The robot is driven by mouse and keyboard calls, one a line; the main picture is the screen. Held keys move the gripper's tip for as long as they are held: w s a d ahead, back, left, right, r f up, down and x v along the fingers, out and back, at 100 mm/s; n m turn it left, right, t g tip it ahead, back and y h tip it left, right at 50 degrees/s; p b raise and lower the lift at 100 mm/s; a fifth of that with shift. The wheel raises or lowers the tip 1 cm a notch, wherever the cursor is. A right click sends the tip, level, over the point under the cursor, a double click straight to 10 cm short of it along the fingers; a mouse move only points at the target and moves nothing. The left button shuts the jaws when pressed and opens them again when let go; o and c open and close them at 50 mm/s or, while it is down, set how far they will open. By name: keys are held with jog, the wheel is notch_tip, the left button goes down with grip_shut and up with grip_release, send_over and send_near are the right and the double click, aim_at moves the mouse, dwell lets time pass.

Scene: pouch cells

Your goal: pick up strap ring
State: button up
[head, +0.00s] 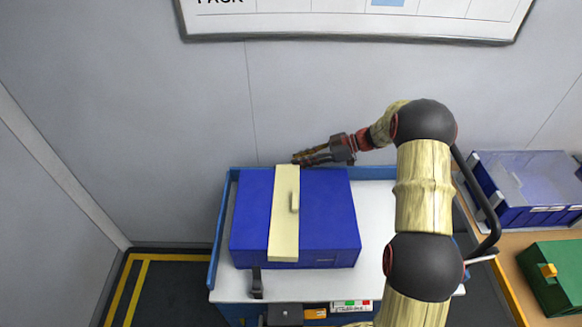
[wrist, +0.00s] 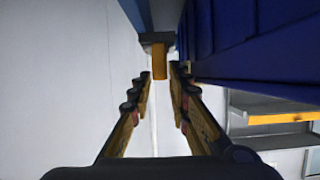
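A blue box (head: 331,215) with a cream strap (head: 284,235) over its lid sits on a cart. A small cream handle (head: 294,201) stands on the strap. My gripper (head: 299,158) is at the box's far edge in the head view, pointing left. In the wrist view, my gripper (wrist: 161,75) is open, with a finger on each side of an orange tab (wrist: 159,65), which hangs from a dark grey fitting (wrist: 157,38). This tab may be the strap ring; its shape is unclear. I cannot tell whether the fingers touch it. The tab is hidden in the head view.
The blue box side (wrist: 265,45) runs close along the right of my fingers. The wall (head: 190,110) is just behind. The white cart top (head: 372,215) is bare right of the box. A blue bin (head: 525,190) and green box (head: 556,282) stand on a table at right.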

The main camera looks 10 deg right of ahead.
jog(key=shift+c, duration=1.2)
grip_shut()
